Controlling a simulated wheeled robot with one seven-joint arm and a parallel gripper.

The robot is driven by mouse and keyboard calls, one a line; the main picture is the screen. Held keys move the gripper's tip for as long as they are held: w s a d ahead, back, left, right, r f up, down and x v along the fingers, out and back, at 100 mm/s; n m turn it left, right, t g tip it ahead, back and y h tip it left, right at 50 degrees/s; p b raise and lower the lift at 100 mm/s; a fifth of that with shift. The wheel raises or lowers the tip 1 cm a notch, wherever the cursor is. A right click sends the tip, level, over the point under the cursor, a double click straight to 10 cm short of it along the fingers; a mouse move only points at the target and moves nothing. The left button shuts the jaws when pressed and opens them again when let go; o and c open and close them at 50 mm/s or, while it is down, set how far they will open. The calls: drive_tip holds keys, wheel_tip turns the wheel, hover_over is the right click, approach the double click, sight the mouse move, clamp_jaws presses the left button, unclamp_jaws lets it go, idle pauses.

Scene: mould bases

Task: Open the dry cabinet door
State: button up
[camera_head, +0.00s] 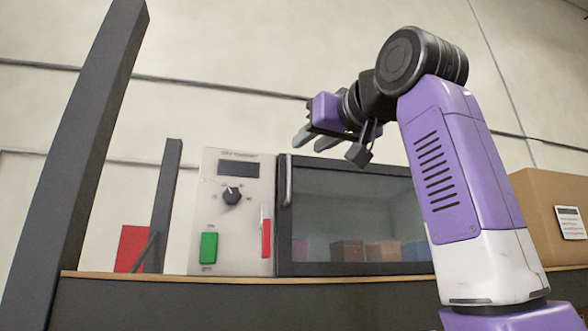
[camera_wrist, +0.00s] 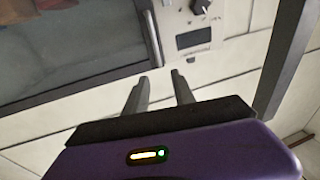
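The dry cabinet (camera_head: 350,215) stands on the bench with its dark glass door closed. Several coloured boxes show dimly behind the glass. A vertical metal handle (camera_head: 288,181) is at the door's left edge. To its left is the control panel (camera_head: 225,215) with a display, a black knob, a green switch and a red lever. My gripper (camera_head: 302,142) is in front of and above the cabinet's upper left part, apart from the handle. In the wrist view my gripper (camera_wrist: 161,84) has its two fingers apart with nothing between them. The door glass (camera_wrist: 70,40) shows there at upper left.
A cardboard box (camera_head: 548,215) with a white label stands to the right. Dark grey posts (camera_head: 80,150) rise on the left, and a red object (camera_head: 130,248) sits behind the shorter one. The bench edge (camera_head: 150,275) runs below the cabinet.

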sight(290, 173)
drive_tip(key=shift+g+h, duration=0.3)
drive_tip(key=shift+g, duration=0.2)
drive_tip(key=w+a+f+p, duration=0.1)
drive_tip(key=w, duration=0.1)
drive_tip(key=w+a+f+p, duration=0.1)
drive_tip(key=w, duration=0.2)
drive_tip(key=w+a+p, duration=0.1)
drive_tip(key=w, duration=0.1)
drive_tip(key=shift+w+a+f+p, duration=0.2)
drive_tip(key=shift+w+f+p, duration=0.05)
drive_tip(key=shift+f+p, duration=0.15)
drive_tip(key=shift+c, duration=0.4)
clamp_jaws()
idle(0.4)
